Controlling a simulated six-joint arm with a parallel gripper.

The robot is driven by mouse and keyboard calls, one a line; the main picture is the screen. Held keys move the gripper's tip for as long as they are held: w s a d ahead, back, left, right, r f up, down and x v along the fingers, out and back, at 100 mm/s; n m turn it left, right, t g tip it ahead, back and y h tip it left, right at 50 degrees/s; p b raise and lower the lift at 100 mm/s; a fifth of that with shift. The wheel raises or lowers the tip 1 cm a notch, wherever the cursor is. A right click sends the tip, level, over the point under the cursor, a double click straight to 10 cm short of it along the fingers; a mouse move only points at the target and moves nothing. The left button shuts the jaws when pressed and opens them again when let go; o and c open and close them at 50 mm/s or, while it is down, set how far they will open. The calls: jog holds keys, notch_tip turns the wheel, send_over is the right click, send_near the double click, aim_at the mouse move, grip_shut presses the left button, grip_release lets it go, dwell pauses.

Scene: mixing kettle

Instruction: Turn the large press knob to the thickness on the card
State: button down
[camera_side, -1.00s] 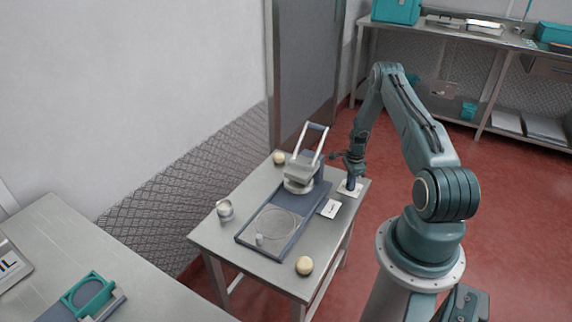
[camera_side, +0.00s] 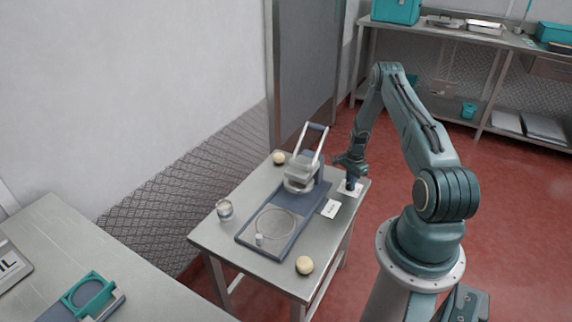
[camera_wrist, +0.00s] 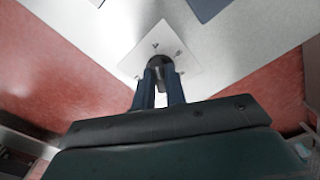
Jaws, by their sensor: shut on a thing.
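The large press knob (camera_wrist: 160,63) is a dark round knob on a white dial plate (camera_wrist: 182,53) with small marks around it, too small to read. In the side view the dial plate (camera_side: 346,193) lies at the table's right corner. My gripper (camera_wrist: 160,80) is shut on the knob, its two blue fingers on either side of it; the fingers hide part of the knob and plate. In the side view my gripper (camera_side: 350,180) points down over the plate. The white card (camera_side: 330,208) lies flat beside the press base; its print is too small to read.
The press (camera_side: 302,177) stands on a blue base (camera_side: 284,220) with its handle raised. Pale dough balls (camera_side: 304,265) and a small tin (camera_side: 225,209) are on the steel table (camera_side: 215,240). A wall is behind; red floor lies to the right.

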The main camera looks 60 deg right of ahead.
jog(key=c, duration=1.4)
grip_release()
jog(key=shift+c, duration=0.2)
jog(key=shift+r, duration=0.15)
notch_tip(320, 180, up, 14)
jog(key=shift+f, duration=0.25)
